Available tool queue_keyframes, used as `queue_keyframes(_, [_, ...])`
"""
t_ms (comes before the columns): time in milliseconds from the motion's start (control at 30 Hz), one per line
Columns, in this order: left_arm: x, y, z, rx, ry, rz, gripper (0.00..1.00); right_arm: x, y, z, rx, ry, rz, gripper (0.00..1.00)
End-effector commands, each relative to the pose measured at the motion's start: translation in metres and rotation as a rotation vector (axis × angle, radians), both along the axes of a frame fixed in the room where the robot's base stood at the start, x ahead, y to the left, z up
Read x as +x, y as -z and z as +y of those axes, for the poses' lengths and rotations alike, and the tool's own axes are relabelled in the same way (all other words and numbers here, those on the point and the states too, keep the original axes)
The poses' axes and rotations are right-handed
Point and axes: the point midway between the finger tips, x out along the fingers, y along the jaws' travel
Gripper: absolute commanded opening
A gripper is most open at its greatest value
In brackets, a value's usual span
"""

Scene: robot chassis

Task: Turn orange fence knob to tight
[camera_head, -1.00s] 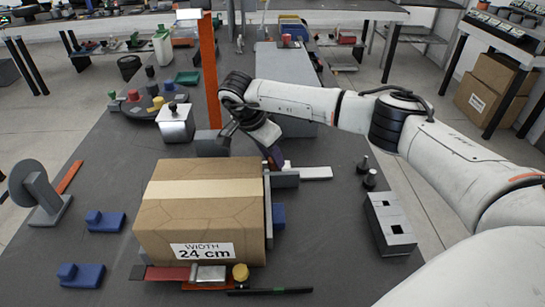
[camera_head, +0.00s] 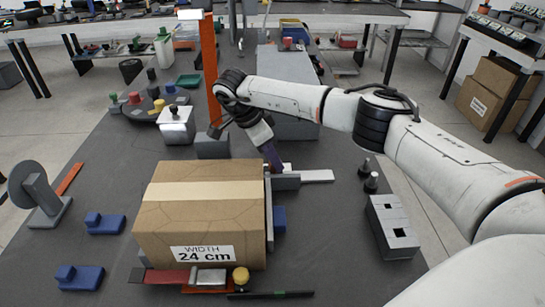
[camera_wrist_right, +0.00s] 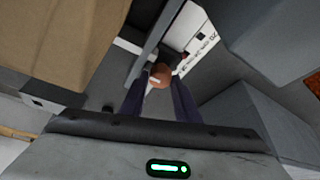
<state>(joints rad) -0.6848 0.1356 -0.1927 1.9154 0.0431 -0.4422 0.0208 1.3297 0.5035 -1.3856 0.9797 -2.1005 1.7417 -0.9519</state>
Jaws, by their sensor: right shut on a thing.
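The orange fence knob (camera_wrist_right: 160,75) shows in the right wrist view, between the two dark blue fingers of my right gripper (camera_wrist_right: 160,84). The gripper is shut on it. A small white mark shows on the knob's face. In the head view my right gripper (camera_head: 273,158) points down at the grey fence block (camera_head: 284,181), just beyond the right far corner of the cardboard box; the knob is hidden there. The grey fence plate (camera_head: 268,220) stands along the box's right side. My left gripper is not in view.
The cardboard box (camera_head: 200,222), labelled "WIDTH 24 cm", fills the front middle of the table. A yellow knob (camera_head: 240,277) sits at its front edge. Blue blocks (camera_head: 105,223) lie at left, and a grey two-hole block (camera_head: 391,227) at right. An orange post (camera_head: 211,75) stands behind.

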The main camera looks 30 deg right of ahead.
Motion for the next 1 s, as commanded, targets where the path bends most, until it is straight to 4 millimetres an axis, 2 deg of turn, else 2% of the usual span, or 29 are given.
queue_keyframes(67, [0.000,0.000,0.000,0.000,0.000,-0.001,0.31,0.000,-0.001,0.000,0.000,0.001,-0.001,0.06])
queue_keyframes(100, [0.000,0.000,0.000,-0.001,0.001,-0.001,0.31,0.000,-0.001,0.000,0.000,0.001,-0.001,0.34])
queue_keyframes(133, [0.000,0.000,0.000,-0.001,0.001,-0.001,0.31,0.000,-0.001,0.000,0.000,0.001,-0.001,0.35])
queue_keyframes(400, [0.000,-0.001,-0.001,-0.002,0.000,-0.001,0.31,-0.001,0.000,0.000,0.000,-0.010,0.002,0.35])
queue_keyframes(567, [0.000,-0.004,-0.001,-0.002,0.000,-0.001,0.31,-0.003,0.000,0.000,0.002,-0.100,0.004,0.35])
queue_keyframes(767, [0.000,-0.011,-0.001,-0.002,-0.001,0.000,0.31,-0.006,0.000,-0.003,0.000,-0.368,0.009,0.35])
queue_keyframes(1000, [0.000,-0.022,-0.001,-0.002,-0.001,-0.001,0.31,-0.008,-0.001,-0.004,0.000,-0.766,0.003,0.35])
